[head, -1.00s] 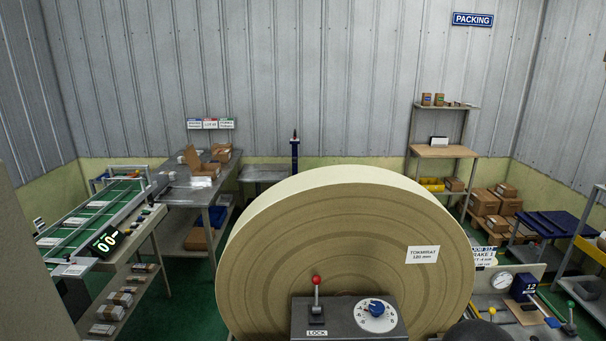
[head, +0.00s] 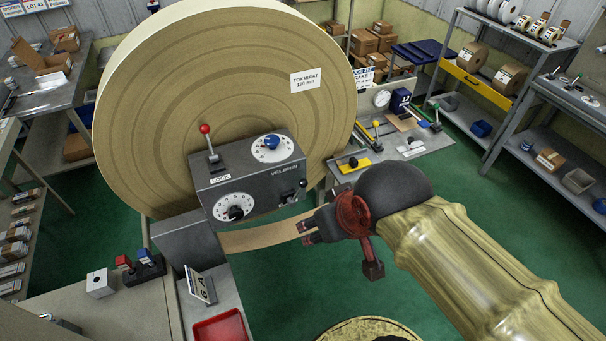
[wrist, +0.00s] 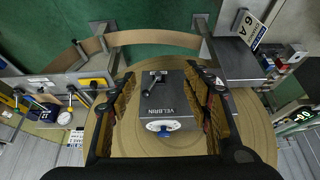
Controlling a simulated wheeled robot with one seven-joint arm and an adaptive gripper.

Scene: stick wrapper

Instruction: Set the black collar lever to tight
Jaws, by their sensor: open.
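A grey control box (head: 250,178) marked VELBRIN stands in front of a large brown paper roll (head: 170,110). A black lever (head: 292,192) sticks out of its front at the right; no tight or loose mark is readable there. It also shows in the wrist view (wrist: 154,77), on the box between my fingers in the picture. I cannot tell for sure that it is the collar lever. My gripper (head: 308,228) is open and empty, right of and below the lever in the head view, apart from it.
The box also carries a red-knobbed lever (head: 209,142) by a LOCK label, a blue knob (head: 271,142) and a black dial (head: 235,212). A brown paper strip (head: 262,238) runs below it. A side bench (head: 425,150) holds coloured levers. Green floor lies open at the right.

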